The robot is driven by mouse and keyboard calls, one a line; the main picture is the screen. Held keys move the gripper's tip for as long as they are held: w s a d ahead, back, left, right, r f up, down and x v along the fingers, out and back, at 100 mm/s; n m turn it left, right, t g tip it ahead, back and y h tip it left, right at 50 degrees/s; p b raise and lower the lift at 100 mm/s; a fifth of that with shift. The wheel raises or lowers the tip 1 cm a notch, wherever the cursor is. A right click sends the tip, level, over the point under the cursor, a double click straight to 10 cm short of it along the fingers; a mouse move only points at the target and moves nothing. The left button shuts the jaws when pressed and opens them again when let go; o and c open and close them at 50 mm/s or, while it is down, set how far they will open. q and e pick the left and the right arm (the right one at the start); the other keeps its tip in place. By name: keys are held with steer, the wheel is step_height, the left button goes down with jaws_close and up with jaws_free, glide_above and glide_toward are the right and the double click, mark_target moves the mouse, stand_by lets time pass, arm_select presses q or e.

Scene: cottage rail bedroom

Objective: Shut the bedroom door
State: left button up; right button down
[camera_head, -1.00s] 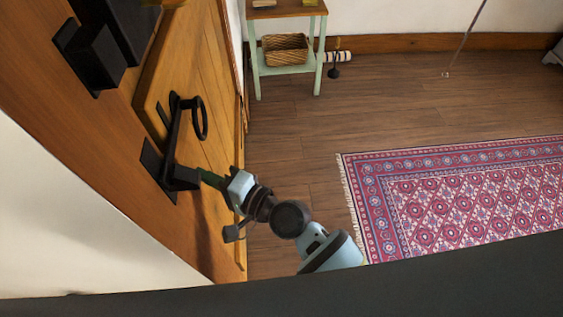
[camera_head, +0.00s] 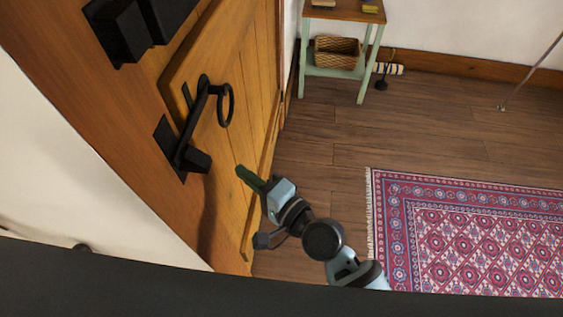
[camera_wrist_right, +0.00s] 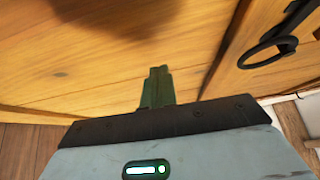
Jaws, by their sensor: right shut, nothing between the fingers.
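The wooden bedroom door (camera_head: 245,100) stands at the left of the head view, close against its wooden frame (camera_head: 112,130). A black latch bar with a ring handle (camera_head: 226,105) reaches from the door to a black catch on the frame (camera_head: 196,160). Whether the door sits fully flush is hard to tell. My right gripper (camera_head: 245,175) is shut and empty, just right of the catch and apart from it, in front of the door's lower part. In the wrist view its green fingertips (camera_wrist_right: 157,85) point at wood, with the ring handle (camera_wrist_right: 268,54) at upper right. My left gripper is out of view.
A small green side table (camera_head: 363,92) with a wicker basket (camera_head: 337,54) stands against the far wall. A red patterned rug (camera_head: 465,235) lies on the right. Bare wooden floor (camera_head: 335,135) is clear between the door and the rug.

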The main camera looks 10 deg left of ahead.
steer(key=s+d, duration=0.1)
steer(key=s, duration=0.6)
steer(key=shift+s+d, duration=0.15)
steer(key=shift+s, duration=0.2)
steer(key=shift+r, duration=0.1)
